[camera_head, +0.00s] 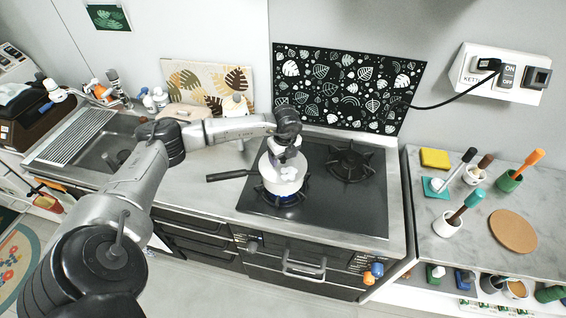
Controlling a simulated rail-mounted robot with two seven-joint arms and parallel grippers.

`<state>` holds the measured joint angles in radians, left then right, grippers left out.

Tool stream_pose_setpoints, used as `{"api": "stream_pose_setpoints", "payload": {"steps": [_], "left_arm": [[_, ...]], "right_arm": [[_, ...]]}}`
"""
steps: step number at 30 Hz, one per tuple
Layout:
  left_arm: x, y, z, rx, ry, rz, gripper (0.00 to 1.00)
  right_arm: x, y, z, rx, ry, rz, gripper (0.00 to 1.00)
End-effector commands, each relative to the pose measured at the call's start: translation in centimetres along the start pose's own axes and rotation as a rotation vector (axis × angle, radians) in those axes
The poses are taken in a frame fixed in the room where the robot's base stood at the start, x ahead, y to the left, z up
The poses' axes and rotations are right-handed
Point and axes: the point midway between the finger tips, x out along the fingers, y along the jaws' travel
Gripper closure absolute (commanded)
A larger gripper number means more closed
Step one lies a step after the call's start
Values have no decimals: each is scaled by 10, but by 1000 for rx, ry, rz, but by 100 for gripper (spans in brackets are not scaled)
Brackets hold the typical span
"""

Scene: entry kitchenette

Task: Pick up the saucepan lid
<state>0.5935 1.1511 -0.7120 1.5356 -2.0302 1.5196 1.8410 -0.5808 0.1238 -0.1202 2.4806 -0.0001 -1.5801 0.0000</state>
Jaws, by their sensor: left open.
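A white saucepan (283,187) with a dark handle (228,176) pointing left stands on the left burner of the cooktop. A pale round top, which looks like the saucepan lid (270,171), covers the pan; its edge and knob are too small to make out clearly. My left gripper (287,157) is open and points down right over the lid. It hides the lid's far part, and I cannot tell whether the fingers touch it. My right gripper is out of view.
A blue glow shows under the pan. The right burner (349,163) is empty. A patterned dark panel (345,88) stands behind the cooktop. The sink (115,150) is at left. Utensil cups and a round cork mat (513,231) are on the right counter.

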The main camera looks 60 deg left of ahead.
Motion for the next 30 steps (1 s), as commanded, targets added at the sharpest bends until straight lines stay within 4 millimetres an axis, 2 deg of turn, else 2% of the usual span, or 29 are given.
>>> {"api": "stream_pose_setpoints", "payload": {"steps": [7,24,30], "left_arm": [[1,0,0,0,0,-1,32],[0,0,0,-1,0,-1,87],[0,0,0,-1,0,-2,87]], "right_arm": [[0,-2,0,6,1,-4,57],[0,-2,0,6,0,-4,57],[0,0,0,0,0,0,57]]}}
